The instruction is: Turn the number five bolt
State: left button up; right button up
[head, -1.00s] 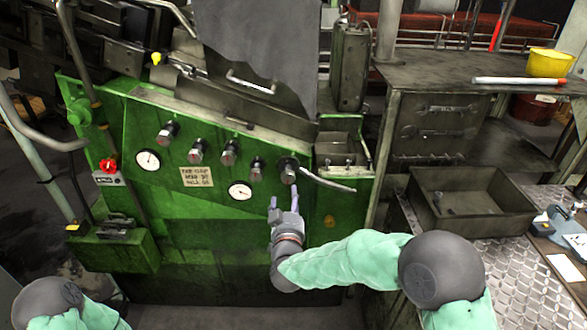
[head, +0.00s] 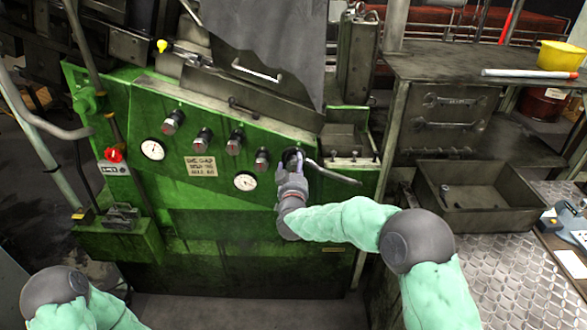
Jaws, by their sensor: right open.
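A row of bolt-like knobs runs along the sloping top of the green machine panel (head: 215,225). From left to right, I see the first bolt (head: 173,121), the second bolt (head: 202,139), the third bolt (head: 235,140) and the fourth bolt (head: 262,160). The number five bolt (head: 292,155) is at the right end, with a grey handle (head: 330,174) reaching right from beside it. My right gripper (head: 291,166) is open, its fingers up at the number five bolt and partly covering it. Whether they touch it is unclear. My left gripper is out of view.
Two round gauges (head: 152,150) (head: 245,181) and a paper label sit on the panel. A red knob (head: 113,155) is at its left. An open metal bin (head: 475,198) and a workbench (head: 490,66) stand to the right.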

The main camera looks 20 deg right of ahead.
jog(key=c, duration=1.2)
jog(key=shift+o, duration=0.2)
jog(key=m+b, duration=0.4)
jog(key=shift+r+m+b, duration=0.1)
jog(key=shift+m+b, duration=1.15)
jog(key=shift+m, duration=0.55)
jog(key=o, duration=1.2)
jog(key=shift+c, duration=0.2)
